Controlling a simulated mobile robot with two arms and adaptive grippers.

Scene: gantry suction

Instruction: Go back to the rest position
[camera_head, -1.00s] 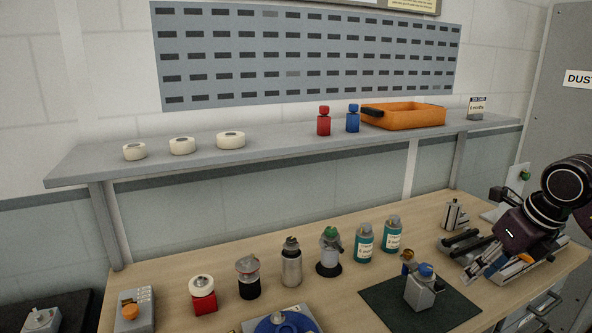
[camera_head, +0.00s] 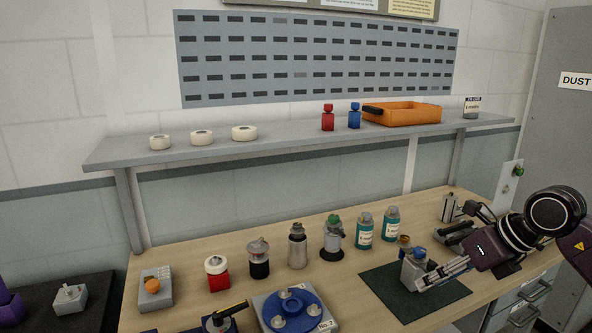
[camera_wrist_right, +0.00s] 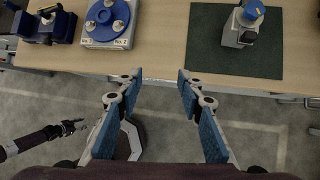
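My right gripper (camera_head: 432,283) comes in from the right in the head view. A dark arm with a small gripper (camera_wrist_right: 70,127), apparently my left one, shows at the left of the right wrist view. Whether its fingers are open is unclear.
The wooden bench (camera_head: 190,260) carries several bottles and a blue round fixture (camera_head: 292,308). A grey shelf (camera_head: 290,140) above holds white rolls, small red and blue bottles and an orange tray (camera_head: 405,117). Bare floor (camera_wrist_right: 250,120) lies before the bench.

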